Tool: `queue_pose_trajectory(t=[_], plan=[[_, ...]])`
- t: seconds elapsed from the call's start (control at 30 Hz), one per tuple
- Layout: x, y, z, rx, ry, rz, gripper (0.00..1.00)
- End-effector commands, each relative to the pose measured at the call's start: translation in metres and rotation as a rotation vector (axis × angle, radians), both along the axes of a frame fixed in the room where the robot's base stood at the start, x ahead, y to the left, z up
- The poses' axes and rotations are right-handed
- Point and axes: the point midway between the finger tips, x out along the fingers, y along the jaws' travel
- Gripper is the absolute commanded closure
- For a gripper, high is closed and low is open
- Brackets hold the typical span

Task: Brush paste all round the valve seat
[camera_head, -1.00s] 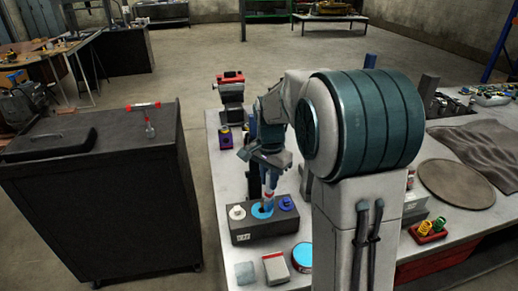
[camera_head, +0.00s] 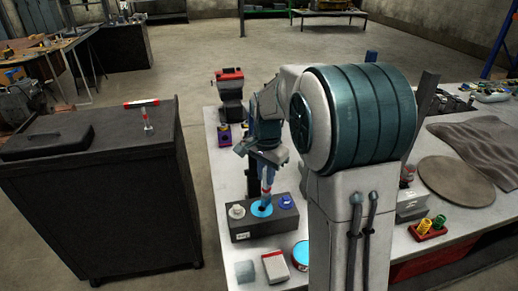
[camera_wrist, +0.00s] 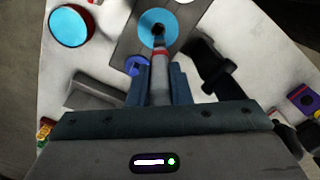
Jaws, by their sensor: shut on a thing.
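My gripper (camera_head: 266,168) points down over a dark block (camera_head: 264,229) and is shut on a brush (camera_head: 265,188) with a red band. In the wrist view the brush (camera_wrist: 160,76) stands between the fingers (camera_wrist: 159,88). Its dark tip is over the middle of the cyan valve seat (camera_wrist: 147,24), at its dark central hole; I cannot tell if it touches. The seat also shows in the head view (camera_head: 256,212), between a white seat (camera_head: 236,211) and a blue seat (camera_head: 286,201).
A white-and-red box (camera_head: 275,267) and a pale translucent block (camera_head: 245,271) lie in front of the dark block. A red tray of coloured parts (camera_head: 429,230) is at the right. A dark cabinet (camera_head: 100,220) stands left, across a floor gap.

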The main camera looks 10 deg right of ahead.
Motion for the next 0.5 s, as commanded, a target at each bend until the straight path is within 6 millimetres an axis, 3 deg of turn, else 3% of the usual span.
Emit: queue_pose_trajectory(t=[0.17, 0.27, 0.33, 0.5], plan=[[0.002, 0.008, 0.0, 0.0, 0.0, 0.003, 1.0], [0.002, 0.007, 0.007, 0.0, 0.0, -0.001, 1.0], [0.002, 0.005, 0.022, 0.0, -0.004, -0.005, 1.0], [0.002, 0.003, 0.03, 0.0, 0.0, -0.008, 1.0]])
